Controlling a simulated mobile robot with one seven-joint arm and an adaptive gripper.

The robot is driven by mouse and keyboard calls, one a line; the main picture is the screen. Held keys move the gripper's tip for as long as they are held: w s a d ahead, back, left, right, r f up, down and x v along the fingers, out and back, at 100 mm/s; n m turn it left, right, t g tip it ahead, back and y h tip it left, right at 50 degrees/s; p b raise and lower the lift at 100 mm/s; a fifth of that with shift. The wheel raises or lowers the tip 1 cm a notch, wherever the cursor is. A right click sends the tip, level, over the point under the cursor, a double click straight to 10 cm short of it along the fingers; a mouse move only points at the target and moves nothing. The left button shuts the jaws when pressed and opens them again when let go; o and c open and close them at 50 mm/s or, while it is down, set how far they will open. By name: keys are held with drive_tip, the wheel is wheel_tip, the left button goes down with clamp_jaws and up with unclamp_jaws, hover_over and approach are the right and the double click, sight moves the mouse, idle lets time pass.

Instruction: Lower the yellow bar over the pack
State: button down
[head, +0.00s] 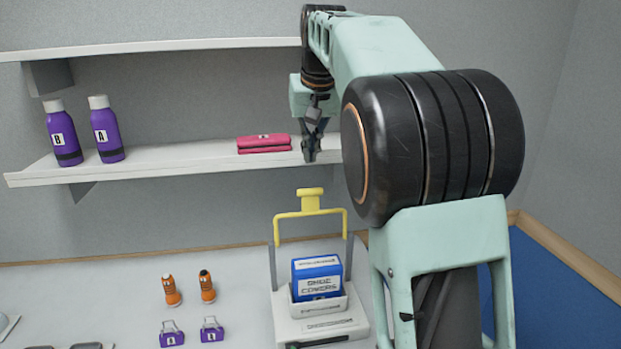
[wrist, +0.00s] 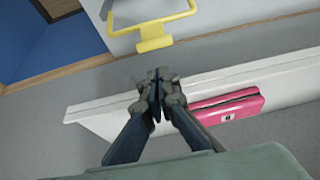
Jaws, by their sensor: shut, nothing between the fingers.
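The yellow bar (head: 311,213) stands raised on two grey posts above a white holder (head: 322,324). Its yellow T-shaped handle (head: 311,198) points up. The blue pack (head: 318,278), labelled "SHOE COVERS", sits upright in the holder below the bar. My gripper (head: 310,156) is shut and empty, above the bar and in front of the shelf. In the wrist view my gripper (wrist: 157,92) has its fingers together, apart from the yellow handle (wrist: 155,38). The pack is not visible in the wrist view.
A shelf (head: 190,160) behind holds two purple bottles (head: 107,130) and a folded pink item (head: 264,144) close to my gripper. Two orange bottles (head: 207,286) and two purple clips (head: 212,329) are on the table, left of the holder. Bare table (head: 100,290) lies further left.

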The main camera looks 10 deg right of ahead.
drive_tip(key=x, duration=1)
drive_tip(key=shift+p, duration=0.35)
drive_tip(key=shift+f+b, duration=0.15)
drive_tip(key=shift+b, duration=0.2)
